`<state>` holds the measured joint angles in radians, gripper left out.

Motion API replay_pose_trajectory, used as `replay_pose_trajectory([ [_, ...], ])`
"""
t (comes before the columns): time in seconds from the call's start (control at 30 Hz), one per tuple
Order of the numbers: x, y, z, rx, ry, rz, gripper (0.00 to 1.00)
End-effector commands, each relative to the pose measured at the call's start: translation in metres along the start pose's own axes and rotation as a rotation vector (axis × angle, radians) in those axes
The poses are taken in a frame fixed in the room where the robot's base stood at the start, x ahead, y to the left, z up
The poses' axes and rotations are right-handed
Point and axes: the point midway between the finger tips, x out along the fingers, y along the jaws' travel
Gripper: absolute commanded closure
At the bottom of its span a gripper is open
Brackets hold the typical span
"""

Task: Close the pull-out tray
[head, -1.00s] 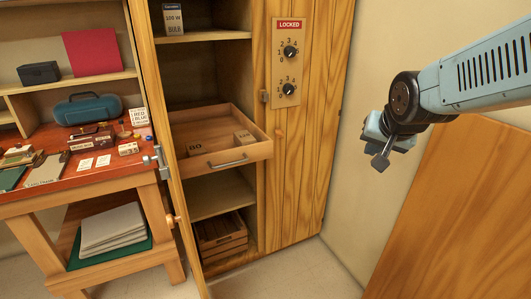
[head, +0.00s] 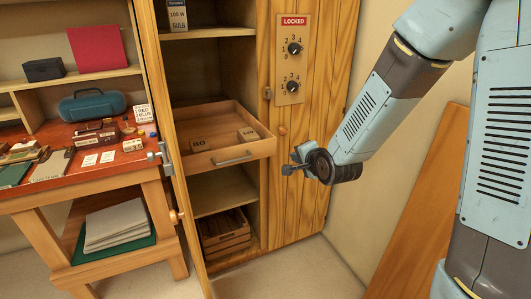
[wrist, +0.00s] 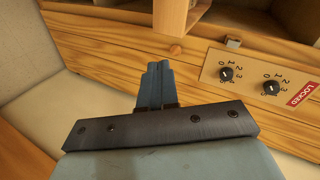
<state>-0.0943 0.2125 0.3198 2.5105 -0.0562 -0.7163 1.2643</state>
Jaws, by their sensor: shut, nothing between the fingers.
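The pull-out tray (head: 215,160) is a wooden drawer in the tall cabinet, pulled out toward me. My gripper (head: 287,170) is just right of the tray's front in the head view, in front of the cabinet's closed right door, and does not appear to touch the tray. In the wrist view my gripper (wrist: 156,72) shows its fingers together, with nothing between them. A piece of the tray may show at the top of the wrist view, but I cannot tell.
The cabinet's left door (head: 158,120) stands open. The right door carries a dial panel (head: 291,68) marked LOCKED. A wooden crate (head: 225,232) sits on the bottom shelf. A cluttered red-topped workbench (head: 90,174) stands left, and a wooden panel (head: 425,200) leans at right.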

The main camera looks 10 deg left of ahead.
Motion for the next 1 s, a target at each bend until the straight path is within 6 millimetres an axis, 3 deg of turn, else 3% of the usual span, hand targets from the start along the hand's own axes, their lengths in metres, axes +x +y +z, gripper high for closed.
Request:
replay_pose_trajectory([
  [0.23, 0.023, 0.008, 0.029, 0.178, -0.039, -0.094, 1.0],
  [0.57, 0.039, 0.008, 0.037, 0.237, -0.052, -0.126, 1.0],
  [1.0, 0.112, -0.002, 0.041, 0.235, -0.053, -0.126, 1.0],
])
